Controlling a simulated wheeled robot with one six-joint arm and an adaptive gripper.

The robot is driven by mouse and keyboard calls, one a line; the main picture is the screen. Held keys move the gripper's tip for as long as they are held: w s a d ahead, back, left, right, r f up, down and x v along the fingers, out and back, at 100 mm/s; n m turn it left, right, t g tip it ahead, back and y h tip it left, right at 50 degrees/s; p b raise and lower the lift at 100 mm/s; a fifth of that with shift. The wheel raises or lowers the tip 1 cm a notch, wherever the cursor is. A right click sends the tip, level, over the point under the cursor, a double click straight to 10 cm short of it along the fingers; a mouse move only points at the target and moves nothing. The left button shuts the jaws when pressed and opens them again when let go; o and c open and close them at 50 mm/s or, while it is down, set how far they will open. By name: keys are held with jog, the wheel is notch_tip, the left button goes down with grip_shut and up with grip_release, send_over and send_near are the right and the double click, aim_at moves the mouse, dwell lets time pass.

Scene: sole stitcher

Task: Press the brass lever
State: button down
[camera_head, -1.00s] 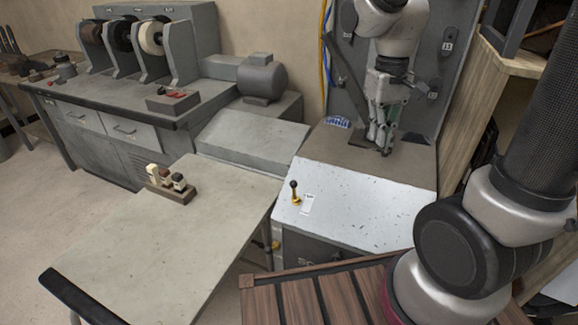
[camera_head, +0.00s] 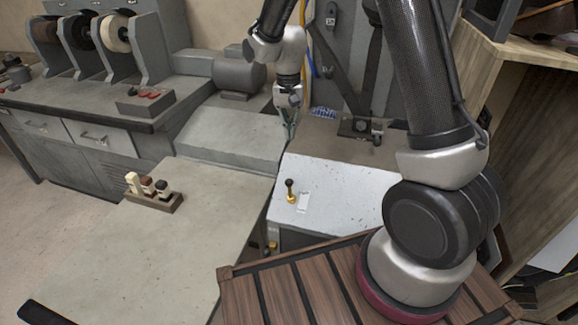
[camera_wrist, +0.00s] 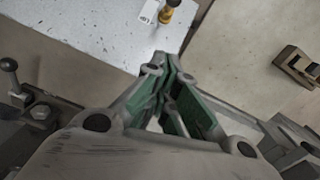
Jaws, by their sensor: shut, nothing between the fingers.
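The brass lever (camera_head: 290,196) stands upright on the speckled white sloped top of the machine. It has a brass base and stem and a dark ball knob. In the wrist view only part of the lever (camera_wrist: 167,14) shows at the top edge, beyond my fingertips. My gripper (camera_head: 288,136) is pointing down behind the lever in the head view, apart from it, near the gap between the machine and the grey bench. In the wrist view my gripper (camera_wrist: 160,64) has its fingertips together, with nothing between them.
A white label (camera_head: 303,202) lies beside the lever. A dark metal fixture (camera_head: 360,128) sits on the machine's back part. A wooden shelf (camera_head: 525,120) stands at right.

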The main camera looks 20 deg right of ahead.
send_over(289, 190)
jog(key=w+d, duration=0.2)
jog(key=w, duration=0.2)
notch_tip(289, 190, down, 11)
jog(key=shift+a+r, duration=0.15)
